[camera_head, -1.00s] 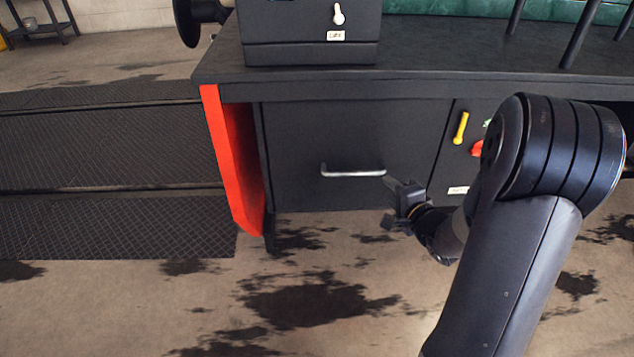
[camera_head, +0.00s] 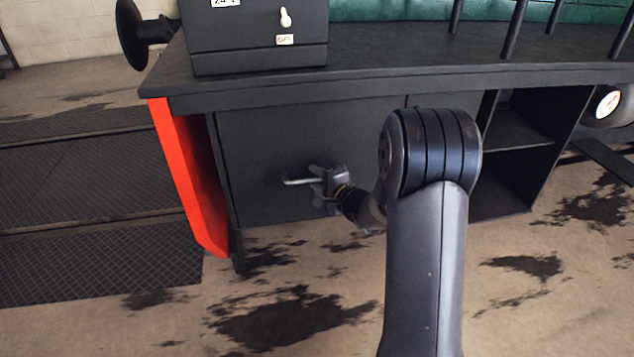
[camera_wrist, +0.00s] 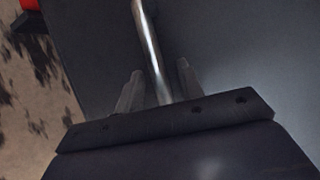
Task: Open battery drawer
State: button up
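The battery drawer's dark front (camera_head: 262,140) sits below the black deck and looks shut. Its silver bar handle (camera_head: 298,181) runs sideways across the front. My gripper (camera_head: 318,183) is at the right part of the handle and hides that end. In the wrist view the handle (camera_wrist: 150,45) passes between the two fingertips (camera_wrist: 159,78) of my gripper. The fingers stand apart with a gap visible on each side of the bar, so the gripper is open around it.
A black box (camera_head: 258,36) with a small switch stands on the deck (camera_head: 400,78). A red panel (camera_head: 188,180) is left of the drawer. An open shelf (camera_head: 515,135) is at the right. The stained floor (camera_head: 290,290) in front is clear apart from my arm.

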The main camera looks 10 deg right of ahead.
jog(key=shift+w, duration=0.1)
jog(key=shift+c, duration=0.5)
grip_shut()
